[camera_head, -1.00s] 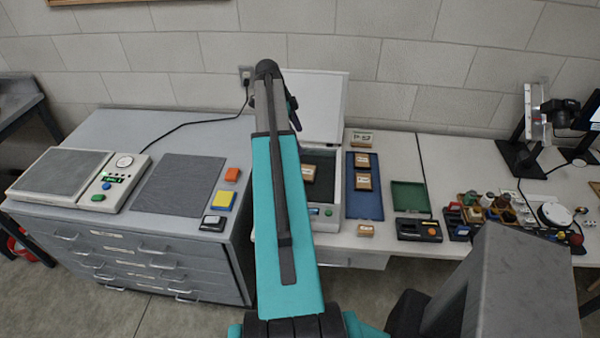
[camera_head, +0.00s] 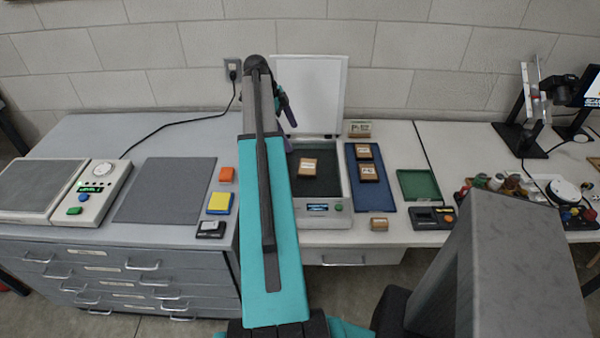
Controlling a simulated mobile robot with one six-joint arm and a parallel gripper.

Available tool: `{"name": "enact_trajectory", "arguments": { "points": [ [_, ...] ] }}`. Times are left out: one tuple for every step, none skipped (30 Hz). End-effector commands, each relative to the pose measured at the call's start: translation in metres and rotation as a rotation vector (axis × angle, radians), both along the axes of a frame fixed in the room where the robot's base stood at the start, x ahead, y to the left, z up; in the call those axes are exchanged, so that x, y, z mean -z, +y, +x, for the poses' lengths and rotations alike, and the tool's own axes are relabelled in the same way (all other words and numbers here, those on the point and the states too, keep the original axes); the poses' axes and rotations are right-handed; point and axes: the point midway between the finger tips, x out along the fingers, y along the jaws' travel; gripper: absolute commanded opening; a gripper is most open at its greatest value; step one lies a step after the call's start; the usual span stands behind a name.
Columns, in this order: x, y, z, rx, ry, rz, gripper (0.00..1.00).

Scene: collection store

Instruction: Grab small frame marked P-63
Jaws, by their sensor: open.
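Several small wooden frames with pale labels are in view, and I cannot read P-63 on any of them. One frame (camera_head: 307,167) lies in the open-lidded box (camera_head: 323,222). A far frame (camera_head: 363,151) and a near frame (camera_head: 368,173) lie on the blue mat (camera_head: 390,203). A small frame (camera_head: 379,223) sits at the table's front edge. A label block (camera_head: 359,129) stands behind the mat. My gripper (camera_head: 285,108) is partly hidden behind my teal arm, in front of the raised lid, apart from the frames. It is open, with nothing visible in it.
A green tray (camera_head: 418,198) and a dark device (camera_head: 433,219) are right of the mat. The raised white lid (camera_head: 318,90) stands near the wall. Left, a grey cabinet holds a scale (camera_head: 102,190), a dark mat (camera_head: 165,190) and coloured blocks. Jars and a camera stand crowd the right.

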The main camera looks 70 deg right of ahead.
Motion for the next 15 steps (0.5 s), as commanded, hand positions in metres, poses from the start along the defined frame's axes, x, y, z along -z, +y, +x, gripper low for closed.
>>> {"name": "enact_trajectory", "arguments": {
  "points": [
    [0.003,-0.0001,-0.0001,0.0,0.0,0.0,1.0],
    [0.003,0.0,0.0,0.0,0.0,0.0,1.0],
    [0.003,0.0002,0.0004,0.0,0.0,0.0,1.0],
    [0.0028,0.0004,0.0007,-0.001,0.0,-0.001,1.0],
    [0.0026,0.0006,0.0012,-0.001,0.0,-0.001,1.0],
    [0.0023,0.001,0.0017,-0.002,0.0,0.0,1.0],
    [0.0022,0.0012,0.0021,-0.003,0.0,0.0,1.0],
    [0.0021,0.0015,0.0025,-0.004,0.0,0.001,1.0],
    [0.0022,0.0019,0.0031,-0.004,0.0,0.0,1.0],
    [0.0021,0.0021,0.0035,-0.005,0.0,0.0,1.0],
    [0.0022,0.0024,0.0038,-0.006,0.0,0.0,1.0],
    [0.0025,0.0025,0.0041,-0.006,0.0,0.0,1.0],
    [0.0027,0.0028,0.0041,-0.007,0.0,0.001,1.0],
    [0.0032,0.0029,0.0041,-0.007,0.0,0.001,1.0],
    [0.0043,0.0029,0.0039,-0.007,0.0,0.001,1.0]
  ]
}}
